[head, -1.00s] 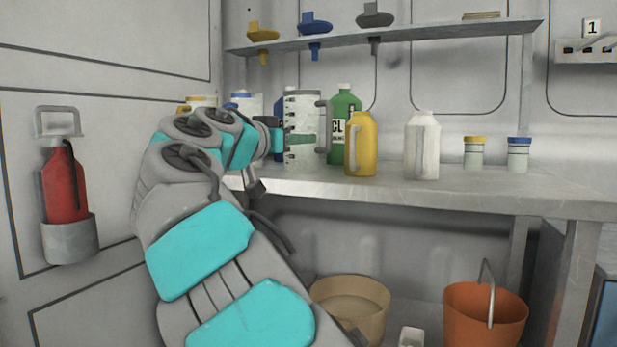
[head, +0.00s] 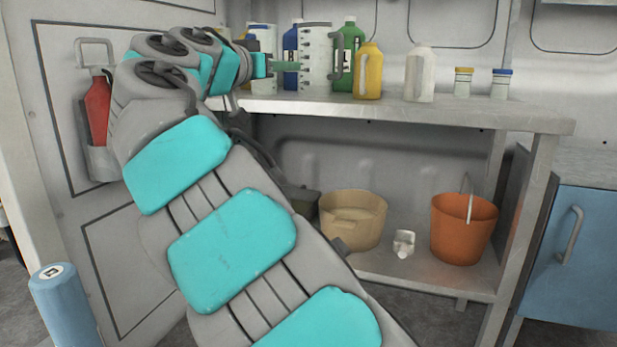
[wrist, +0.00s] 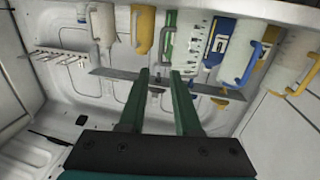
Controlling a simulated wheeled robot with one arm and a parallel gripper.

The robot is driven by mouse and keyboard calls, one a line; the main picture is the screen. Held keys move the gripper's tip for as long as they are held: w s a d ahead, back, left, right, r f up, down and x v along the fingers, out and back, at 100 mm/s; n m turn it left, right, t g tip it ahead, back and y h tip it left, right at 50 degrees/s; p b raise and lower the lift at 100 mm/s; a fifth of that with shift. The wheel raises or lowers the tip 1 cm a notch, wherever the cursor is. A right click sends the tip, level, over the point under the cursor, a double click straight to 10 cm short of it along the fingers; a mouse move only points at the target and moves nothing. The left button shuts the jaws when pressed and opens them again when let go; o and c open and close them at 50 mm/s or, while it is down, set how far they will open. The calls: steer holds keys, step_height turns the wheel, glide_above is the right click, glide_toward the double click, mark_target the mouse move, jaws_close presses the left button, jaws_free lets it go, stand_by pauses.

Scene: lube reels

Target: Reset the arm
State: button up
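My gripper (wrist: 159,74) shows in the wrist view with its two dark green fingers apart and nothing between them. In the head view my arm reaches up from the bottom to the upper left. There my gripper (head: 290,67) is at the level of the bottles, in front of or beside a white measuring jug (head: 317,48). I cannot tell whether it touches the jug. The wrist view looks upside down at the bottles, with the green bottle (wrist: 169,37) beyond the fingers.
On the metal bench (head: 440,108) stand a yellow jug (head: 369,70), a white jug (head: 420,73) and two small jars. Below are a tan tub (head: 350,220) and an orange bucket (head: 463,230). A red bottle (head: 97,110) hangs at left; a blue cylinder (head: 62,305) stands lower left.

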steer(key=s+d+f+g+p, duration=0.1)
steer(key=s+d+f+g, duration=0.2)
steer(key=d, duration=0.5)
steer(key=s+d+f+n+g+p, duration=0.1)
steer(key=s+d+f+g+p, duration=0.1)
steer(key=d+f, duration=0.4)
steer(key=s+d+f+g+p, duration=0.1)
steer(key=s+d+f+g, duration=0.2)
steer(key=d, duration=0.6)
steer(key=s+d+f+g+y+p, duration=0.1)
steer(key=s+d+f+g, duration=0.1)
steer(key=s+d+f, duration=0.4)
steer(key=s+a+f+n+g+y+p, duration=0.2)
steer(key=s+f, duration=0.8)
steer(key=s, duration=0.5)
steer(key=s+a+f+n+g+y+p, duration=0.2)
steer(key=s+a+f+g+y, duration=0.3)
steer(key=s+f, duration=0.6)
steer(key=s+a, duration=0.1)
steer(key=s, duration=0.2)
steer(key=shift+s+n+y+p, duration=0.3)
steer(key=shift+s+n, duration=0.05)
steer(key=shift+n, duration=0.05)
steer(key=shift+a+f, duration=0.1)
